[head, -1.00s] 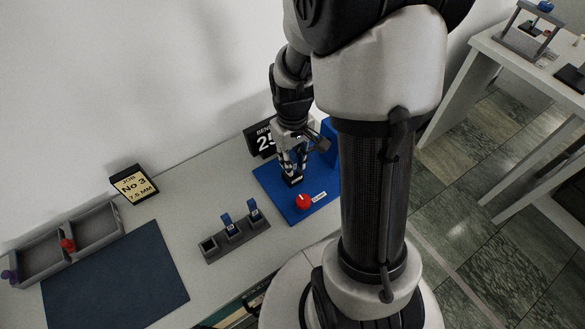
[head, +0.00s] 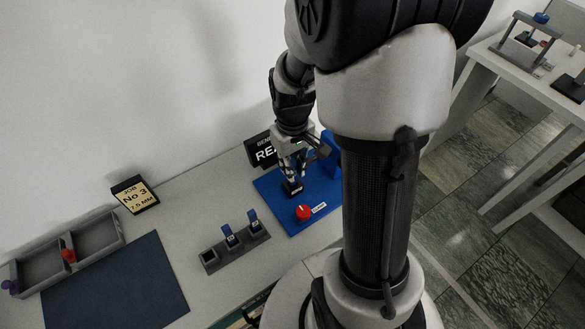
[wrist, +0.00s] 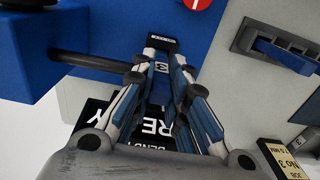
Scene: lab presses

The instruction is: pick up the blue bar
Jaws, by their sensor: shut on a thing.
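My gripper (head: 292,187) points down over the blue base plate (head: 326,194) of the fixture. In the wrist view its fingers (wrist: 163,58) are closed on a bar with a small label (wrist: 163,69), mostly hidden between them. A black block (wrist: 161,43) shows at the fingertips; I cannot tell whether it is the bar's foot or a socket. A dark rod (wrist: 100,65) runs from the blue upright block (wrist: 28,62) toward the fingers. Two other blue bars (head: 229,236) (head: 254,219) stand in a grey rack (head: 209,258), whose left slot is empty.
A black bench sign (head: 263,152) stands behind, partly hidden. A job card (head: 134,194) reads No 3, 7.5 MM. A grey tray (head: 97,239) and dark mat (head: 115,285) lie left. Another table (head: 505,75) stands right.

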